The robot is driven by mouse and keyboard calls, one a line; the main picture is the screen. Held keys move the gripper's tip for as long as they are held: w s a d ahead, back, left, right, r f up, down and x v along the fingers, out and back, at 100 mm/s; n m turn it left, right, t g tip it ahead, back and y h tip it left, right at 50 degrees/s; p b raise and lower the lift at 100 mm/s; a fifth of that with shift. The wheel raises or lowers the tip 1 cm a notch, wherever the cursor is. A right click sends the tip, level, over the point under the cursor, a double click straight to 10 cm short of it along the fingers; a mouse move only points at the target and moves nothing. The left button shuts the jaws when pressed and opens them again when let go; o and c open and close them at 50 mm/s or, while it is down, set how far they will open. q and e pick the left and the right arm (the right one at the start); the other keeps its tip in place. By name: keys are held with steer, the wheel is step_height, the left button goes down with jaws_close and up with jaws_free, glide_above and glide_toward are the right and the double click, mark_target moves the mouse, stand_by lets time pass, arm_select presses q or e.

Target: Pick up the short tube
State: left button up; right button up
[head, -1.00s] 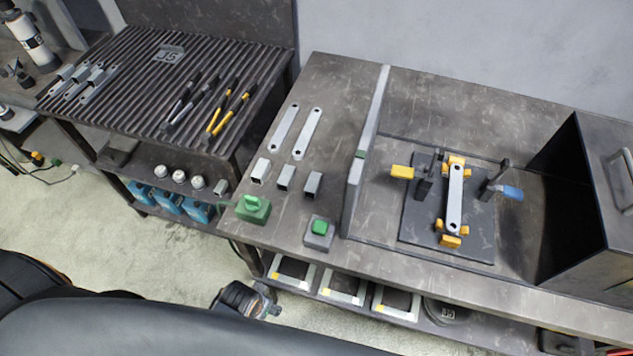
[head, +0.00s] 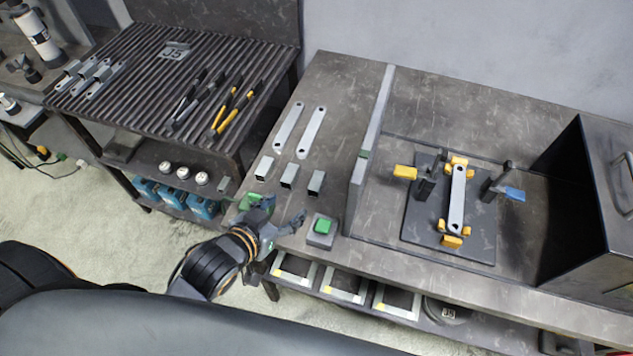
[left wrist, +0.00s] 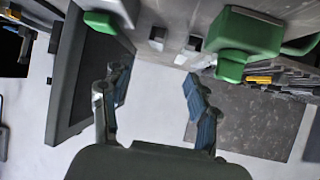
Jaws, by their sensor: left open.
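Three short square grey tubes lie in a row on the workbench (head: 340,90): the left tube (head: 264,168), the middle tube (head: 289,176) and the right tube (head: 316,182). Their dark open ends face the front edge. My left gripper (head: 287,209) is open and empty at the bench's front edge, nearer the front than the tubes and apart from them. In the left wrist view its two fingers (left wrist: 156,98) stand wide apart with nothing between them. My right gripper is not in view.
A green-topped box (head: 250,201) is partly hidden behind my left gripper, and a grey box with a green button (head: 322,230) stands to its right. Two long flat brackets (head: 301,132) lie behind the tubes. An upright divider (head: 367,150) separates them from the clamp fixture (head: 456,200).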

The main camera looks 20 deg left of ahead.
arm_select(q)
steer(key=p, duration=0.1)
glide_toward(316, 181)
steer(key=x, duration=0.3)
steer(key=shift+w+d+f, duration=0.1)
steer(key=shift+w, duration=0.05)
steer(key=shift+w+f, duration=0.25)
steer(key=shift+w, duration=0.15)
steer(key=p+x, duration=0.1)
steer(key=x, duration=0.3)
steer(key=shift+w+d+f, duration=0.1)
steer(key=shift+w+f, duration=0.05)
jaws_close()
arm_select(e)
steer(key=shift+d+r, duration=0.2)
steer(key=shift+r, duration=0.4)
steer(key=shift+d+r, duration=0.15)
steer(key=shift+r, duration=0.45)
